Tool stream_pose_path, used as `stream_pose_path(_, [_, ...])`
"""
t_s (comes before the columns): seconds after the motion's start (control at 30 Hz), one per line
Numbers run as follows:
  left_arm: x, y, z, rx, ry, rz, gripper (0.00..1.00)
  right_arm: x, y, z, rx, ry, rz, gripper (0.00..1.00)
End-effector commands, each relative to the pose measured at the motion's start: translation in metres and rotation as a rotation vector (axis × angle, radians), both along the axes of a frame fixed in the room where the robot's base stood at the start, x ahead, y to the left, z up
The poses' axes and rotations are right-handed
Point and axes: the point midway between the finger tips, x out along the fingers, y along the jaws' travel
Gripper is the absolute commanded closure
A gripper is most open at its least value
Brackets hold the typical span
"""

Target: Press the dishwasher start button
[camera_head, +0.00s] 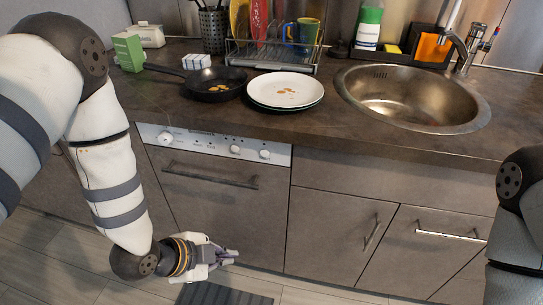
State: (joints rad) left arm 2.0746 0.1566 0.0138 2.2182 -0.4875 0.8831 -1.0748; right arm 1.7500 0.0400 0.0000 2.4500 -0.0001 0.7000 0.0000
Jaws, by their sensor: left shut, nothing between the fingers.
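The dishwasher (222,200) is under the counter, with a grey front, a bar handle (210,174) and a pale control panel (215,144) along its top. The panel carries a larger knob (165,138) at its left and small round buttons (236,150) to the right of its middle. I cannot tell which one is the start button. My left gripper (232,256) is low in front of the dishwasher, well below the panel, shut and empty. My right arm shows at the right edge, but its gripper is out of view.
The counter (310,140) overhangs the panel and holds a frying pan (216,84), stacked plates (285,90), a dish rack (270,55) and a sink (412,97). Cabinets with handles (450,236) stand to the right. A dark mat (222,294) lies on the floor.

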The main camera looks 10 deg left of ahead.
Motion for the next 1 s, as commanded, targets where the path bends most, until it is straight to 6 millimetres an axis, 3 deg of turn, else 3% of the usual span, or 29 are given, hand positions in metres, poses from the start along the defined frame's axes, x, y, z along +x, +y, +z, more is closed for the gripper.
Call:
stream_pose_path(0.03, [0.019, -0.003, 0.014, 0.02, -0.088, -0.073, 1.0, 0.001, 0.0, 0.001, 0.0, -0.003, 0.0, 0.72])
stream_pose_path(0.2, [0.07, -0.014, 0.061, 0.124, -0.375, -0.333, 1.0, 0.002, 0.0, 0.002, 0.0, -0.007, 0.0, 0.72])
stream_pose_path(0.4, [0.098, -0.021, 0.095, 0.218, -0.573, -0.495, 1.0, 0.003, 0.0, 0.002, 0.0, -0.009, 0.0, 0.72])
stream_pose_path(0.83, [0.103, -0.022, 0.099, 0.234, -0.605, -0.522, 1.0, 0.001, 0.0, 0.001, 0.0, -0.005, 0.0, 0.72])
stream_pose_path(1.0, [0.119, -0.022, 0.094, 0.232, -0.599, -0.52, 1.0, -0.009, 0.0, -0.009, 0.0, 0.034, 0.0, 0.72])
